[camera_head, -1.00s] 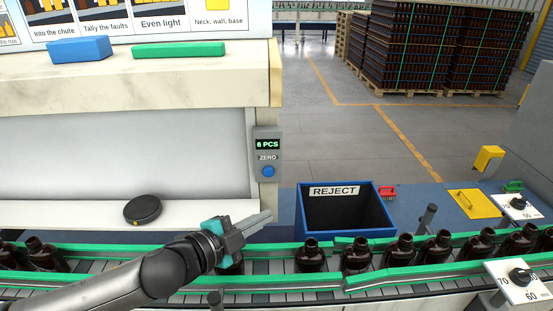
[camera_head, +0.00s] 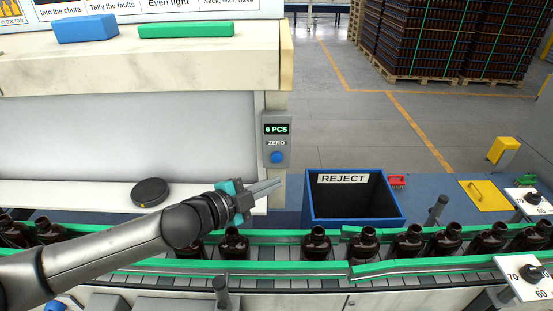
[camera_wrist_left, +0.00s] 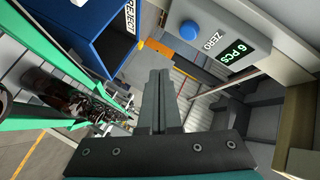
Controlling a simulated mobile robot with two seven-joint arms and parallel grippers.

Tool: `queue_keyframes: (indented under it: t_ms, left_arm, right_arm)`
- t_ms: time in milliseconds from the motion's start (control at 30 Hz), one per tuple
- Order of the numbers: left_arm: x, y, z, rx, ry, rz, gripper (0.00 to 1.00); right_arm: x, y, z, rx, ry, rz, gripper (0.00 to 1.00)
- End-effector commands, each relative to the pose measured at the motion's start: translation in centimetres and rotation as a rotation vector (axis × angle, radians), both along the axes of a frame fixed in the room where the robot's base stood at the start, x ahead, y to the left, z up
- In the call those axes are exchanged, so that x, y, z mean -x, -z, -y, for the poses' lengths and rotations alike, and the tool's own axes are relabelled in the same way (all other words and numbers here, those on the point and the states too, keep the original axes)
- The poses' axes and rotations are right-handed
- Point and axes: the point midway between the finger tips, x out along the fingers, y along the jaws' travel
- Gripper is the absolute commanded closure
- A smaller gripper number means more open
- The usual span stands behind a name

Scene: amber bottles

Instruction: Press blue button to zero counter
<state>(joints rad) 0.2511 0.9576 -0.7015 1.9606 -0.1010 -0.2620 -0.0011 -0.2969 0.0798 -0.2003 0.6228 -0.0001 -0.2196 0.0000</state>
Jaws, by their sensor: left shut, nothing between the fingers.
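The blue button (camera_head: 277,158) sits on the lower part of a grey counter box (camera_head: 277,138) fixed to a post. The box's display (camera_head: 276,129) reads "6 PCS", with "ZERO" printed between display and button. My left gripper (camera_head: 279,183) is shut and empty. In the head view it shows just below the button. In the left wrist view, the shut fingers (camera_wrist_left: 158,75) point forward, and the blue button (camera_wrist_left: 188,30) is above and right of their tips, apart from them. My right gripper is in neither view.
A blue reject bin (camera_head: 352,199) stands right of the post. A conveyor with green rails (camera_head: 290,236) carries several amber bottles (camera_head: 317,244) in front. A black disc (camera_head: 150,192) lies on the ledge at left. Yellow hatch (camera_head: 484,195) lies right.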

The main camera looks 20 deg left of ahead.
Motion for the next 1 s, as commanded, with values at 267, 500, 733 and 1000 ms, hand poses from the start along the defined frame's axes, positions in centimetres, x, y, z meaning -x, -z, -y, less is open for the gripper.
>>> queue_keyframes:
  t_ms: [267, 500, 733, 1000]
  left_arm:
    - [-3.3, -0.2, -1.0, 0.000, -0.002, 0.001, 1.00]
    - [-4.6, -0.1, -1.3, 0.001, -0.001, 0.000, 1.00]
    - [-4.7, 0.0, -1.4, 0.001, 0.000, 0.000, 1.00]
    - [-4.7, 0.0, -1.3, 0.000, 0.000, 0.000, 1.00]
  right_arm:
    - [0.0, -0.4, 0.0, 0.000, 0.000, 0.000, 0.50]
    - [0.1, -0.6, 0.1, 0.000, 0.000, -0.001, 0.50]
    - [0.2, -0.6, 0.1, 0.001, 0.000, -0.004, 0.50]
    - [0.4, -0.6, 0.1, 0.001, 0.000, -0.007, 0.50]
